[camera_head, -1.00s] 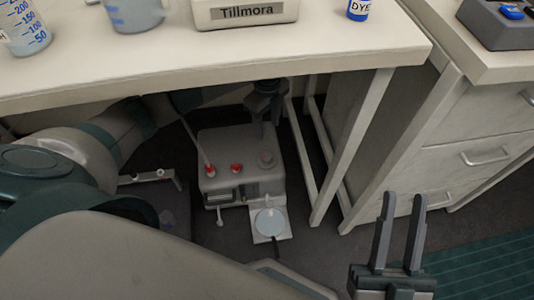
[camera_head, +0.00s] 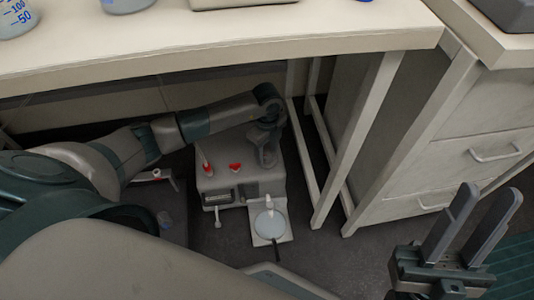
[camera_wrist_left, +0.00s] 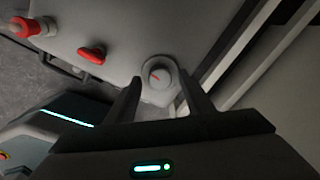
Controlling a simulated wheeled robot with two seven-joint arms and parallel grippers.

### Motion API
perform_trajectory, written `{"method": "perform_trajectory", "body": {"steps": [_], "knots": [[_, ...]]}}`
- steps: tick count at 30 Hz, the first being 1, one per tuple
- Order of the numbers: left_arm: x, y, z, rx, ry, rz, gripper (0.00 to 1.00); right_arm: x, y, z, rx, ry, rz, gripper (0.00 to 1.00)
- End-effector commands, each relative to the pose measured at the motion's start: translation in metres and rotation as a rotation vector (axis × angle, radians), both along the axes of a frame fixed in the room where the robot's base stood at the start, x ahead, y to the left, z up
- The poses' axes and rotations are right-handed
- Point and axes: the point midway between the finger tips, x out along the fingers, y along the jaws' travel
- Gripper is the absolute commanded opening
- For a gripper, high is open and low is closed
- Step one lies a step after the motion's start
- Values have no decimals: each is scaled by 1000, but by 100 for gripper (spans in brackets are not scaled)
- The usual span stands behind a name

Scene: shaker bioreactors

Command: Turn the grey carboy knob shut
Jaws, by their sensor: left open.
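The pointer lies slantwise in that view. My left gripper (camera_wrist_left: 161,78) is open, its two fingers on either side of the knob with gaps visible. Whether either finger touches it I cannot tell. In the head view my left gripper (camera_head: 267,158) covers the knob. My right gripper (camera_head: 491,192) is open and empty at the lower right, away from the unit.
Two red knobs, one left (camera_head: 207,169) and one middle (camera_head: 235,167), sit on the same unit. A round pale plate (camera_head: 269,224) is in front of it. The bench top (camera_head: 220,50) overhangs my left arm. A bench leg (camera_head: 357,140) stands to the right.

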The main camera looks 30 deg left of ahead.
Motion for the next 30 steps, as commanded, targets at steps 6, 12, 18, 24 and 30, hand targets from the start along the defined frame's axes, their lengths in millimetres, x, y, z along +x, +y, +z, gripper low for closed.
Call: {"method": "perform_trajectory", "body": {"steps": [6, 12, 18, 24, 30], "knots": [[0, 0, -7, 0, -1, 0, 48, -2, -2, 3, 6, -25, -3, 31], [0, 0, -7, 0, -1, 0, 48, -2, -2, 3, 5, -25, -3, 31], [0, 0, -6, 0, -1, 0, 6, -2, -2, 3, 5, -25, -3, 31], [0, 0, -6, 0, 0, -3, 7, -2, -2, 3, 5, -25, -3, 31], [0, 0, -5, 0, 0, -38, 7, -1, -1, 4, 3, -11, -3, 31]]}}
